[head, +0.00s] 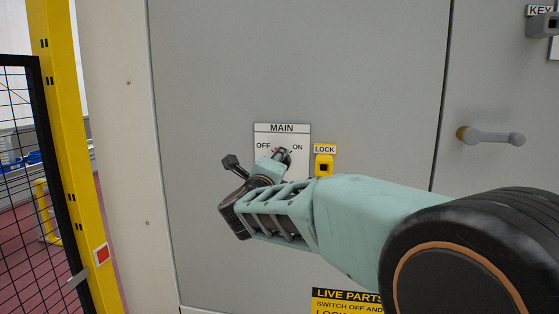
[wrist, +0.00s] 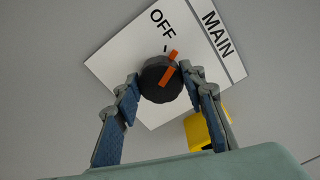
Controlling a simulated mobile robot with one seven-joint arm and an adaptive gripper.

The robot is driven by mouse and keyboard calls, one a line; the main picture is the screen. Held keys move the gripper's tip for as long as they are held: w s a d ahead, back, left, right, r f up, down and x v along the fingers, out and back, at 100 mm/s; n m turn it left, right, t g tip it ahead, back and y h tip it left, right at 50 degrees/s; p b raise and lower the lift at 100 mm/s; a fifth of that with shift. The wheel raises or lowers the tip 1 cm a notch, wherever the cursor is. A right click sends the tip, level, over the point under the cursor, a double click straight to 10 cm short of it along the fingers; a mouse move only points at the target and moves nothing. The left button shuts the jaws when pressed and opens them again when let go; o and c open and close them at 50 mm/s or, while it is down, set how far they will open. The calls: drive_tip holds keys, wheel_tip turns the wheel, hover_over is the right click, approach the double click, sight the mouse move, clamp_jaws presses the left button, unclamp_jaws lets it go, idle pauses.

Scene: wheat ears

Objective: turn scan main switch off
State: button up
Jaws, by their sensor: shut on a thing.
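The main switch is a black round knob with an orange pointer (wrist: 160,82) on a white plate (head: 303,133) headed MAIN, with OFF on the left and ON on the right. In the head view the knob (head: 284,155) shows partly behind my gripper (head: 270,165). In the wrist view my gripper's fingers (wrist: 158,82) are closed on either side of the knob, touching it. The pointer leans toward the tick mark by OFF, a little to the right of it in that view. The ON side of the plate is hidden in the wrist view.
A yellow LOCK piece (head: 324,164) sits just right of the plate, close to a finger. The grey cabinet door (head: 210,80) is flat around it. A door handle (head: 490,136) is at right, and a yellow post with black mesh (head: 62,130) at left.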

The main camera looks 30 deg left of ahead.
drive_tip(key=shift+f+n+p, duration=0.1)
drive_tip(key=shift+n+p, duration=0.7)
drive_tip(key=shift+n, duration=1.2)
drive_tip(key=o, duration=1.2)
drive_tip(key=shift+c, duration=0.2)
drive_tip(key=shift+s, duration=0.15)
drive_tip(key=v, duration=1.1)
drive_tip(key=shift+s, duration=0.35)
drive_tip(key=shift+d, duration=0.1)
